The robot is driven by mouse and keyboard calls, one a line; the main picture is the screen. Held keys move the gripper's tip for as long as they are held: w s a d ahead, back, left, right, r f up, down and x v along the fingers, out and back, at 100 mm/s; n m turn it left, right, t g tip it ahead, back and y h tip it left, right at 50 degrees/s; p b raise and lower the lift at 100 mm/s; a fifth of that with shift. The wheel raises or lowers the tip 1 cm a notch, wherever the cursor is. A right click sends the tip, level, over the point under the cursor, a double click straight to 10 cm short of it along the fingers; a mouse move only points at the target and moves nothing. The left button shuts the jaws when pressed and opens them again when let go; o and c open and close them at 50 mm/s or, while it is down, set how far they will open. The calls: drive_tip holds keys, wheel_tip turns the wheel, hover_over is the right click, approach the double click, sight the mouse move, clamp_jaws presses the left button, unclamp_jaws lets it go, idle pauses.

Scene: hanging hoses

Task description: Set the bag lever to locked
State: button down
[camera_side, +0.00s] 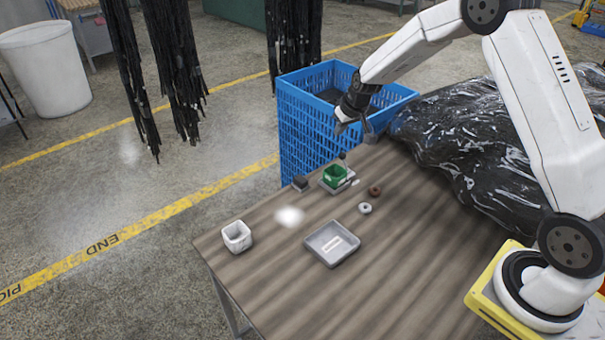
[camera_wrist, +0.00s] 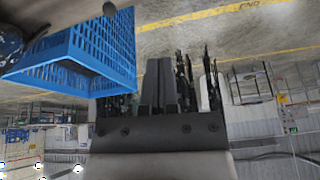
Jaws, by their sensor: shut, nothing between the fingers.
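A small lever with a dark reddish knob (camera_side: 343,156) stands upright beside a green holder (camera_side: 334,175) on a grey base near the table's far edge. I cannot read from its angle which setting it is in. My gripper (camera_side: 354,128) hangs above and slightly to the right of the knob, apart from it, in front of the blue crate. In the wrist view the dark fingers (camera_wrist: 160,86) are together with nothing between them. A dark round shape (camera_wrist: 109,9) shows at the top edge there; I cannot tell whether it is the knob.
The blue crate (camera_side: 305,121) stands behind the table. Black plastic wrap (camera_side: 455,135) bulges at right. A grey tray (camera_side: 318,255), a white cup (camera_side: 236,236), a dark block (camera_side: 300,183) and two rings (camera_side: 365,208) lie on the table. The table front is clear.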

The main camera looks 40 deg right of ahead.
drive_tip(key=w+d+f+t, duration=0.1)
drive_tip(key=w+d+f, duration=0.5)
drive_tip(key=d, duration=0.4)
drive_tip(key=shift+w+d+f+m+h, duration=0.3)
drive_tip(key=shift+w+d, duration=0.1)
drive_tip(key=shift+w, duration=0.4)
drive_tip(key=x, duration=0.9)
drive_tip(key=shift+w+f, duration=0.25)
drive_tip(key=shift+f, duration=0.05)
drive_tip(key=shift+s+a, duration=0.1)
drive_tip(key=shift+s, duration=0.15)
drive_tip(key=shift+s+a+f, duration=0.15)
drive_tip(key=shift+s+f, duration=0.05)
drive_tip(key=shift+s, duration=0.6)
drive_tip(key=shift+s+a+f, duration=0.15)
drive_tip(key=shift+s, duration=0.65)
